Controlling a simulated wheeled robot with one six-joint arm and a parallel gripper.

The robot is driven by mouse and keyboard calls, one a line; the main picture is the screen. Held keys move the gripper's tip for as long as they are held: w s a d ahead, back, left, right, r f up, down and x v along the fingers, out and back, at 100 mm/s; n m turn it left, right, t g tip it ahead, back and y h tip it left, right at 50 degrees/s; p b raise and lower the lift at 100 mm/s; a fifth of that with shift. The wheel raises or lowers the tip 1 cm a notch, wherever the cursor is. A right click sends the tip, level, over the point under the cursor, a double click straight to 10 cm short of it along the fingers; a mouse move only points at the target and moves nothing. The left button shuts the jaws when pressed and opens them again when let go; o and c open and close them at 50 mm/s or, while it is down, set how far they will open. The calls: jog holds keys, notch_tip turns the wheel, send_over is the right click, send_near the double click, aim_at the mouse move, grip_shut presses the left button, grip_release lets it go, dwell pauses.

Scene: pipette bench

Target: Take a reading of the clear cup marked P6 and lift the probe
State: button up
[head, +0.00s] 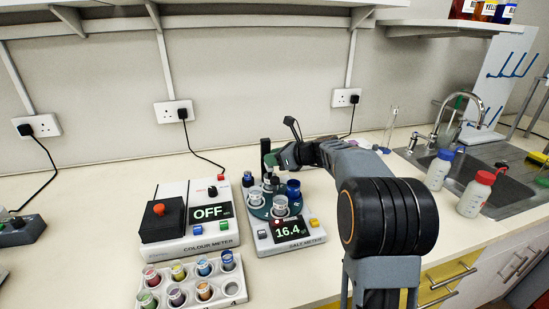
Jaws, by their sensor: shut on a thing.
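The salt meter (318,233) is a white unit whose screen (288,229) reads 16.4. A dark round turntable on it carries clear cups, one at the front (280,206) and one at the left (254,194), and a dark blue cup (293,188). No cup marking is legible, so I cannot tell which is P6. My gripper (276,159) is behind the cups, beside a black upright post (265,153). It is shut on a small green part that appears to be the probe's holder. The probe tip and its depth are hidden or too small to tell.
The colour meter (172,247), reading OFF, stands left of the salt meter. A white rack (232,289) of coloured cups is in front of it. At right are a blue-capped bottle (439,170), a red-capped bottle (476,194) and the sink (490,165).

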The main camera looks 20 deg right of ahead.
grip_shut()
notch_tip(320, 180, up, 6)
jog(key=p, duration=0.5)
jog(key=shift+f+p, duration=0.1)
jog(key=shift+p, duration=0.25)
jog(key=o, duration=0.8)
grip_release()
jog(key=shift+c, duration=0.2)
jog(key=v, duration=1.4)
